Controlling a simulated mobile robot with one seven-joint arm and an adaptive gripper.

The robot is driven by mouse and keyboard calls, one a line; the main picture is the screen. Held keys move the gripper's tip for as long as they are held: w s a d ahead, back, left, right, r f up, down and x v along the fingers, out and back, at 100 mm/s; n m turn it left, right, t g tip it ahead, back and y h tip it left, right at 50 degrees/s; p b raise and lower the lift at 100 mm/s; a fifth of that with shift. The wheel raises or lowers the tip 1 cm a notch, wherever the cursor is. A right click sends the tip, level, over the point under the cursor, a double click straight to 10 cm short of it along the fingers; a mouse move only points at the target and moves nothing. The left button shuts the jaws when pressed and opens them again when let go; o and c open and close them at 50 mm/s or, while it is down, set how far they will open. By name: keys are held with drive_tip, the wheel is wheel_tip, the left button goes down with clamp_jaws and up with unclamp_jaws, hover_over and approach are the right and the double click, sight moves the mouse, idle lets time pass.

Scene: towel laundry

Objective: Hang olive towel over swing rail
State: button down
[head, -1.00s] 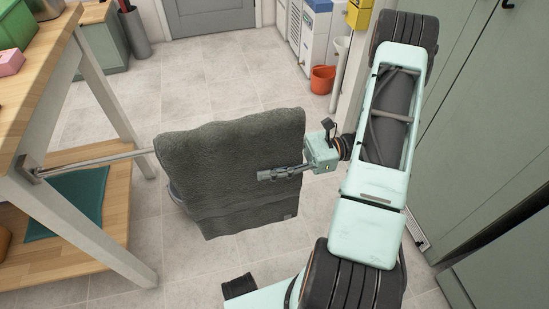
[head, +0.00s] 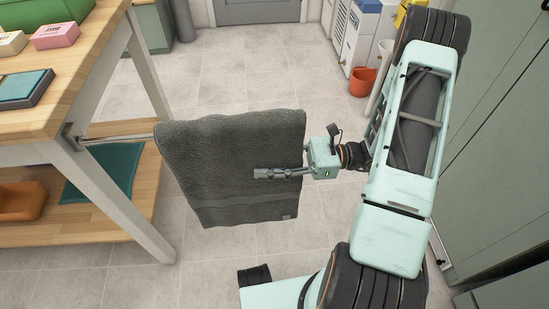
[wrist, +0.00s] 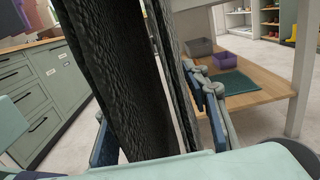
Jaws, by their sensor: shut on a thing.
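The olive towel (head: 225,145), dark grey-green in this light, hangs draped with its top edge level with the swing rail (head: 120,137). The rail runs from the table leg to the towel's left edge; the rest of it is hidden by the cloth. My gripper (head: 262,173) reaches in from the right, one finger lying across the towel's near face. In the wrist view the towel (wrist: 125,80) hangs as dark layers with a narrow gap, between my gripper's two fingers (wrist: 155,130). My gripper is shut on the towel.
The wooden table (head: 60,70) stands at left, with a green item (head: 53,35), small boxes and a teal folded cloth on top. Its lower shelf (head: 100,229) holds an orange bin (head: 22,200). Tall green cabinets (head: 505,160) are close at right. A red bucket (head: 362,81) stands behind.

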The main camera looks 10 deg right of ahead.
drive_tip(key=shift+w+a+r, duration=0.1)
drive_tip(key=shift+w+a, duration=0.1)
drive_tip(key=shift+a, duration=2.55)
drive_tip(key=shift+w+a, duration=0.15)
drive_tip(key=shift+a, duration=2.55)
drive_tip(key=shift+f+b, duration=0.35)
drive_tip(key=c, duration=1)
unclamp_jaws()
drive_tip(key=shift+d+f, duration=0.1)
drive_tip(key=shift+f, duration=0.1)
drive_tip(key=d, duration=0.8)
drive_tip(key=s+d, duration=0.1)
drive_tip(key=d, duration=0.3)
drive_tip(key=shift+f, duration=0.2)
